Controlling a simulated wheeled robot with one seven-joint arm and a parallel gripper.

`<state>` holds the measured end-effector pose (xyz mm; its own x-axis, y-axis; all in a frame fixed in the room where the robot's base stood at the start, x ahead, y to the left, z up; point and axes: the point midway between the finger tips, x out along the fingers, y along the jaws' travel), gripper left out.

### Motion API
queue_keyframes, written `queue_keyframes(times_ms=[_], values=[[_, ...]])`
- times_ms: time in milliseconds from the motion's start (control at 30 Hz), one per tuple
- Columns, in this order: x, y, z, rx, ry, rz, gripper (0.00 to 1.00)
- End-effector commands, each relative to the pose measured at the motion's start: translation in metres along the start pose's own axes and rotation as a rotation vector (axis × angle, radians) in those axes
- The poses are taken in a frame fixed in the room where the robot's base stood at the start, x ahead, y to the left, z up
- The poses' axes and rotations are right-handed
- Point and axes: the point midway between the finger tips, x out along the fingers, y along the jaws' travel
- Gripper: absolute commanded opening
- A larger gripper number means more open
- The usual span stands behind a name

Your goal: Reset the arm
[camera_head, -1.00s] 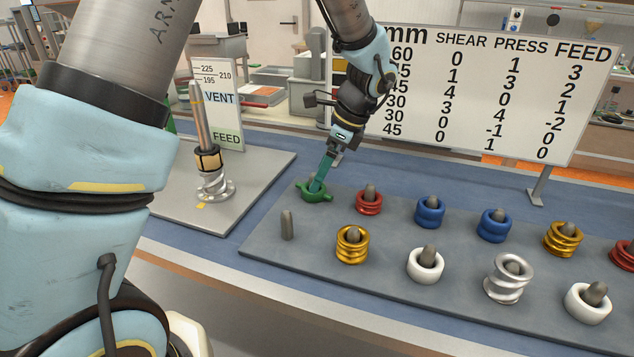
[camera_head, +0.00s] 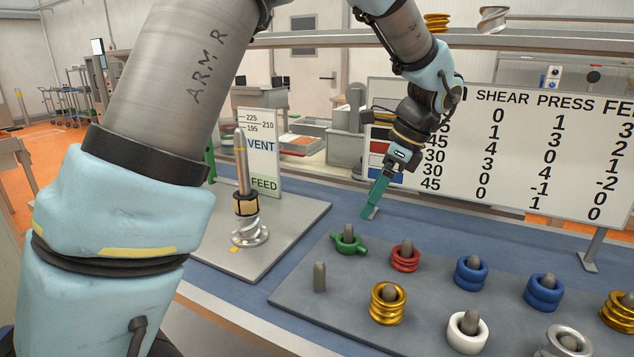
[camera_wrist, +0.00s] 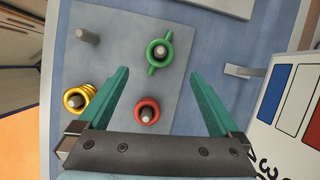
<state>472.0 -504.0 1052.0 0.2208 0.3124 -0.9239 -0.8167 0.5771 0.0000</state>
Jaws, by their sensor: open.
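My gripper (camera_head: 373,207) is raised above the back edge of the grey peg board, behind the green ring. In the wrist view its two green fingers (camera_wrist: 160,90) are spread wide with nothing between their tips. The green ring with side tabs (camera_head: 349,243) sits around a peg at the back left of the board, apart from my fingers. It also shows in the wrist view (camera_wrist: 159,52), beyond the fingers. The red ring (camera_head: 405,257) is on the peg to its right.
The peg board (camera_head: 290,292) also holds gold, blue, white and silver pieces, and one bare peg (camera_head: 319,277). Left of it, a plate carries an upright shaft (camera_head: 242,165) with stacked pieces. A sign board (camera_head: 540,150) stands behind on feet (camera_head: 590,261). Blue table around my gripper is clear.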

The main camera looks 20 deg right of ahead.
Motion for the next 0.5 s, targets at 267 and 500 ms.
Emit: queue_keyframes(times_ms=[267,500], values=[[0.036,0.017,0.056,-0.293,0.074,0.053,0.99],[0.109,0.091,0.158,-1.082,0.227,0.17,0.99]])
